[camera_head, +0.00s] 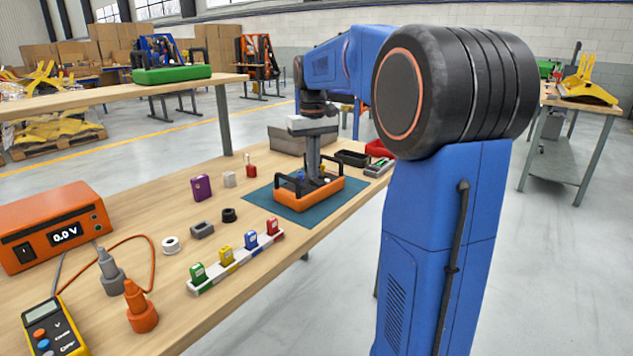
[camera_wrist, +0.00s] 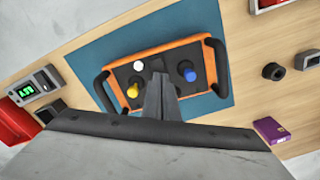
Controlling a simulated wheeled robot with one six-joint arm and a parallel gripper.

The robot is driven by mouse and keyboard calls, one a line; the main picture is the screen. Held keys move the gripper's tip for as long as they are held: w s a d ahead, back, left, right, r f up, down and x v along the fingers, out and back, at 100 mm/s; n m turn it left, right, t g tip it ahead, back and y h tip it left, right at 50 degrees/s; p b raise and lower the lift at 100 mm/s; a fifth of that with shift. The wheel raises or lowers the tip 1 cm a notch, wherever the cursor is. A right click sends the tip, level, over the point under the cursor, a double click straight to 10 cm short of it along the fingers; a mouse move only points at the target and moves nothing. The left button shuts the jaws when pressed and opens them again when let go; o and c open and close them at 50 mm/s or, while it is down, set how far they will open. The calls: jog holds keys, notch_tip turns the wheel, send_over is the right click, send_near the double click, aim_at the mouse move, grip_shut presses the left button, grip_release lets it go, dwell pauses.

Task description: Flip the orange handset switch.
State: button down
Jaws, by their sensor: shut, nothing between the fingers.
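The orange handset (camera_head: 322,197) lies on a teal mat (camera_head: 268,199) on the workbench, with a black handle at each end. In the wrist view the handset (camera_wrist: 206,63) shows a dark panel with a white knob (camera_wrist: 138,66), a yellow knob (camera_wrist: 132,91) and a blue knob (camera_wrist: 188,73). My gripper (camera_head: 314,176) points down over the middle of the handset, its fingers together and empty. In the wrist view the fingers (camera_wrist: 159,78) cover the panel's middle, so no switch lever shows clearly. I cannot tell whether the fingertips touch the panel.
A purple box (camera_head: 201,188), a red-topped item (camera_head: 250,166) and a rack of coloured tags (camera_head: 238,262) stand left of the mat. Black trays (camera_head: 352,158) and a grey box (camera_head: 288,139) are behind. An orange power supply (camera_head: 50,228) is at the far left.

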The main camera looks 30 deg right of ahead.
jog(key=shift+f, duration=0.45)
dwell(0.3)
notch_tip(320, 180, up, 7)
dwell(1.0)
dwell(0.4)
